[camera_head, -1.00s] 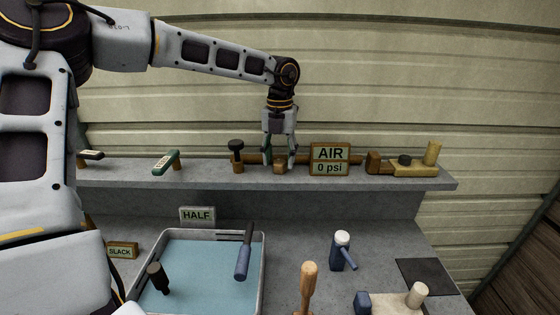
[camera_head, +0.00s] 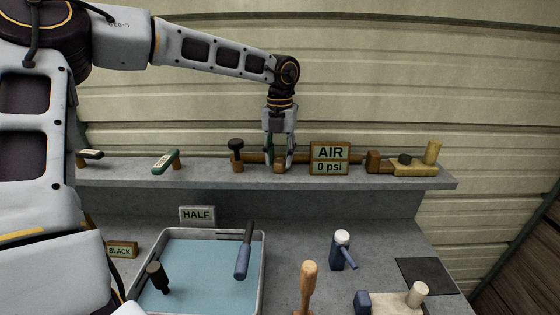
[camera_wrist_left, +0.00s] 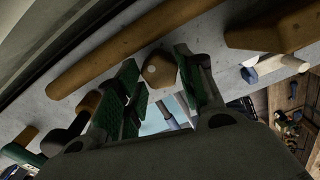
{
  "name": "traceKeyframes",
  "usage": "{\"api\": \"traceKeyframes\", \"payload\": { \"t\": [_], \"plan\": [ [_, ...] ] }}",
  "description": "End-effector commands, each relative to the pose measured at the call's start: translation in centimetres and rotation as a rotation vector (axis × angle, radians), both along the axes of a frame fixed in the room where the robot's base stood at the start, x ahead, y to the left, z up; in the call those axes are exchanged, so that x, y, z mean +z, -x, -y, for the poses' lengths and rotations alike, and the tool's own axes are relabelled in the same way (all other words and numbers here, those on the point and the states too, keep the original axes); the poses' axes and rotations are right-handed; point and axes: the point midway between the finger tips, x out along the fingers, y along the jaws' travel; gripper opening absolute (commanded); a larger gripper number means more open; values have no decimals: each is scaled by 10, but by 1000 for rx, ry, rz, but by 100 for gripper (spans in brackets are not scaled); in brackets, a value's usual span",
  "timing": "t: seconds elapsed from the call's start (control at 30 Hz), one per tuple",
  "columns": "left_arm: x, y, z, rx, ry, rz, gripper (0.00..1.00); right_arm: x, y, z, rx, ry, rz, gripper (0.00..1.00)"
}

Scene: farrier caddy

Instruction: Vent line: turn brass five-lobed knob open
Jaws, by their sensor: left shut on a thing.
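The brass knob (camera_head: 279,168) sits on the brass pipe along the grey shelf, just left of the AIR sign. In the left wrist view the knob (camera_wrist_left: 160,70) is a small rounded, many-sided brass piece with a pale dot on its face. My left gripper (camera_head: 281,160) points down over it, fingers on either side. Its green-padded fingers (camera_wrist_left: 163,90) flank the knob in the wrist view, and the gripper is shut on it. The fingers partly hide the knob in the head view. My right gripper is not in view.
The AIR sign (camera_head: 330,159), reading 0 psi, stands close right of my gripper. A black-topped valve (camera_head: 236,150) and a green lever (camera_head: 166,161) are to the left. A tray (camera_head: 264,262) and several tools occupy the lower bench.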

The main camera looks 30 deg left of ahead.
Motion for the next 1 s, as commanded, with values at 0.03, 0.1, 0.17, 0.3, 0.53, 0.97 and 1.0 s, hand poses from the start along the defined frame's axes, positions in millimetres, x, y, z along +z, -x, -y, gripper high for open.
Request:
{"api": "traceKeyframes", "payload": {
  "t": [0.03,0.1,0.17,0.3,0.53,0.97,1.0],
  "plan": [
    [0,0,-1,14,-2,0,4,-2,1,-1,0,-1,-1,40],
    [-1,0,-1,47,-3,0,4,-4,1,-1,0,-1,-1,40],
    [-1,0,-1,83,-3,1,4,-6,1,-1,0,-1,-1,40],
    [-1,0,-1,179,-4,2,4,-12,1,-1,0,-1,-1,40],
    [-1,0,-1,336,-4,2,4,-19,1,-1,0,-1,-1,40],
    [-1,0,-1,576,-2,0,4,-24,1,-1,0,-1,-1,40],
    [-1,0,-1,587,-2,0,4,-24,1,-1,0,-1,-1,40]
  ]
}}
